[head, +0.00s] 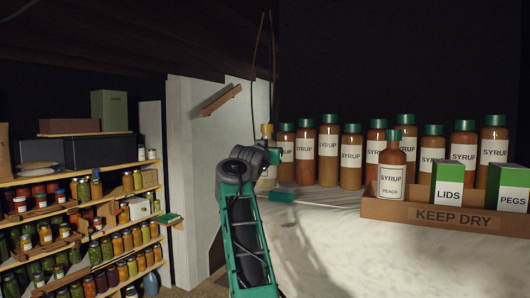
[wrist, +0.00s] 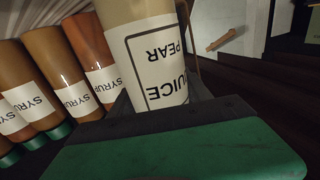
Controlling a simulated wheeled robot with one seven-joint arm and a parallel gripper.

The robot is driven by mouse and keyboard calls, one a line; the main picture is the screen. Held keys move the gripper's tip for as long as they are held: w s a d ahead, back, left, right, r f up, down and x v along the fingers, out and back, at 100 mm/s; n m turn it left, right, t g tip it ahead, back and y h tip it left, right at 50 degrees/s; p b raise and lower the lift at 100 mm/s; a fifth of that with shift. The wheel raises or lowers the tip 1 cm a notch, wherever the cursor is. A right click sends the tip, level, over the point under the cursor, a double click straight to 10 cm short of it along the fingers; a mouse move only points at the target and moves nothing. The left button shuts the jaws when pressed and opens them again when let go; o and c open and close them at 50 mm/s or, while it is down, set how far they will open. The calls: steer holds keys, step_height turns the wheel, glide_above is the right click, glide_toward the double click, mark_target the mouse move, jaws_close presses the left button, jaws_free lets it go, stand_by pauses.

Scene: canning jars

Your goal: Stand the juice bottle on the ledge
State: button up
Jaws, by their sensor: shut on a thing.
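The juice bottle has a white label reading JUICE PEAR and a pale tan body in the wrist view (wrist: 150,62). In the head view its tan top (head: 267,131) and part of its label show just behind my gripper (head: 274,157). My gripper is shut on the bottle, with a dark finger on either side of it in the wrist view (wrist: 158,98). The bottle looks upright. The pale ledge (head: 335,215) runs below and right of it; I cannot tell whether the bottle's base touches it.
A row of syrup bottles (head: 328,150) stands along the ledge, right beside the juice bottle. In front is a KEEP DRY tray (head: 400,213) with a peach syrup bottle (head: 392,170), a LIDS box (head: 447,185) and a PEGS box (head: 508,188). Jar shelves (head: 85,208) stand left.

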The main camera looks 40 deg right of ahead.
steer(key=shift+d+f+b, duration=0.2)
steer(key=shift+f+b, duration=0.05)
steer(key=shift+b, duration=0.05)
steer(key=shift+f+b, duration=0.3)
steer(key=shift+f, duration=0.05)
stand_by(0.3)
steer(key=o, duration=1.5)
steer(key=shift+o, duration=1.2)
steer(key=shift+f, duration=0.1)
